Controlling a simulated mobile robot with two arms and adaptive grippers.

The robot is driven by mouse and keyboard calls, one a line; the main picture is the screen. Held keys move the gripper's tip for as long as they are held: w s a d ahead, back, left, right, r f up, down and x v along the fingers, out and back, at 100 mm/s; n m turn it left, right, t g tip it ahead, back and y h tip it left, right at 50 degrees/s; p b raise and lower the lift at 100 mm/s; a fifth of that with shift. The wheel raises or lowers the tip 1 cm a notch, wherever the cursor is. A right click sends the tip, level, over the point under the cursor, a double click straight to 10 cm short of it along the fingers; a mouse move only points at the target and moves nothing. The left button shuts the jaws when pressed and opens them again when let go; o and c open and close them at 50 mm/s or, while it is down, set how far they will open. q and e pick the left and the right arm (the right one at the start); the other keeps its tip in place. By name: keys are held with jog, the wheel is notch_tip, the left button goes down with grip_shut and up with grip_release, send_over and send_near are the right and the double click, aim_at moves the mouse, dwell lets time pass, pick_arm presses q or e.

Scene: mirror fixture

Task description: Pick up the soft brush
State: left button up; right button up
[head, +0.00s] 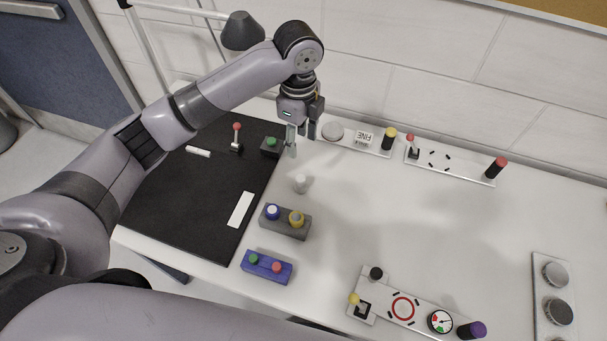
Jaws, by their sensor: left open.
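My left gripper (301,142) reaches in from the left and points down near the back of the white table, by the right edge of the black mat. Its fingers are apart and I see nothing held between them. I cannot make out a soft brush for certain. A small white cylinder (198,151) lies on the black mat (165,205). Either is too small to identify. My right gripper is not in view.
A green-button box (271,147) and a red-knobbed lever (236,137) stand near the gripper. A grey block (285,229) and a blue block (267,267) carry buttons. Panels with knobs (450,165) line the back; another panel (405,310) is at the front. The table's middle right is clear.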

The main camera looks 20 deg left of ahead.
pick_arm(q)
jog(key=p, duration=0.1)
send_near(301, 177)
jog(key=shift+s+a+f, duration=0.15)
jog(key=shift+s, duration=0.3)
jog(key=f, duration=0.3)
jog(key=shift+w+f+p, duration=0.1)
jog(key=shift+w+p, duration=0.1)
jog(key=shift+p, duration=0.1)
jog(key=shift+w+f, duration=0.1)
jog(key=shift+f, duration=0.85)
notch_tip(301, 177, down, 4)
jog(key=shift+f+p, duration=0.25)
jog(key=shift+p, duration=0.65)
jog(key=shift+f, duration=0.25)
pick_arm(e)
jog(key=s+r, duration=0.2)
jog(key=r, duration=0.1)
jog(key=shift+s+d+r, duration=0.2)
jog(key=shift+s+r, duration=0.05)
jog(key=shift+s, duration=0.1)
pick_arm(q)
jog(key=shift+c, duration=0.3)
grip_shut()
jog(key=shift+w, duration=0.1)
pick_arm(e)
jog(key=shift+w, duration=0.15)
